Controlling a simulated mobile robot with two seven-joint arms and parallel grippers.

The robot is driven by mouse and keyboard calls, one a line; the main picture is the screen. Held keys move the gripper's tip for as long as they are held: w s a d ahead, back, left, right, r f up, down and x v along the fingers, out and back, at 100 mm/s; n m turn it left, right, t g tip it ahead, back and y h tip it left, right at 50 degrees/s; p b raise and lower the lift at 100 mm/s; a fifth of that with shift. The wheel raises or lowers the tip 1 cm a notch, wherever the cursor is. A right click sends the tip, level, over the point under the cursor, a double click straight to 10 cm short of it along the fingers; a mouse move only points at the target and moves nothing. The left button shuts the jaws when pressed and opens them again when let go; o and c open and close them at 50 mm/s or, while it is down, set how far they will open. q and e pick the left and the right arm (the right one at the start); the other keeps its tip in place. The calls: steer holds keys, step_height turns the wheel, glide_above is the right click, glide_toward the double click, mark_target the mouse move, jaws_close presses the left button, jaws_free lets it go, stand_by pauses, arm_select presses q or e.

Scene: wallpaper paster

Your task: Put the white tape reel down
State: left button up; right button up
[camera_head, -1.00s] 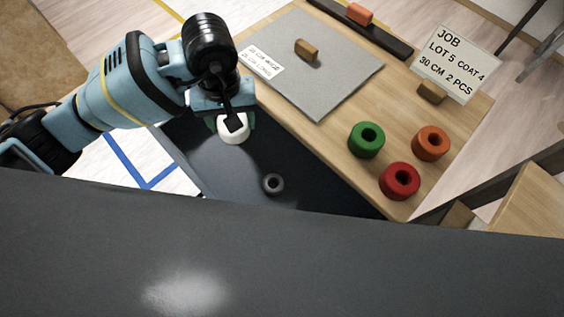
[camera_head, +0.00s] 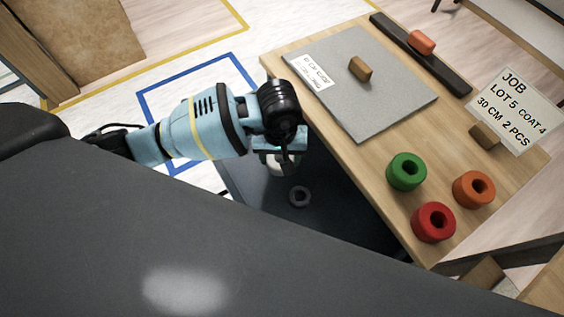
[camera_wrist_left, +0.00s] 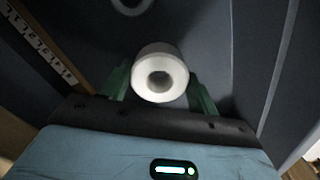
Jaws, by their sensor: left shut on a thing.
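My left gripper (camera_head: 285,158) is to the left of the wooden table, over a dark surface lower than the tabletop. It is shut on the white tape reel (camera_head: 283,168), which is mostly hidden under the gripper in the head view. In the left wrist view the white reel (camera_wrist_left: 159,76) sits between the two green fingertips, its hole facing the camera. I cannot tell whether the reel touches anything below it. My right gripper is not in view.
A grey ring (camera_head: 299,196) lies on the dark surface near the gripper. Green (camera_head: 406,172), orange (camera_head: 474,189) and red (camera_head: 433,222) reels stand on the wooden table (camera_head: 375,160). A grey board (camera_head: 365,100) with a brown block (camera_head: 360,68) and a job card (camera_head: 507,110) are also there.

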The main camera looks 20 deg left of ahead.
arm_select(q)
steer(key=shift+f, duration=1.85)
steer(key=shift+f+b, duration=0.2)
steer(key=shift+b, duration=0.1)
steer(key=o, duration=1.1)
steer(key=shift+r, duration=0.1)
step_height(320, 180, up, 12)
steer(key=shift+r+p, duration=0.15)
steer(key=shift+p, duration=0.45)
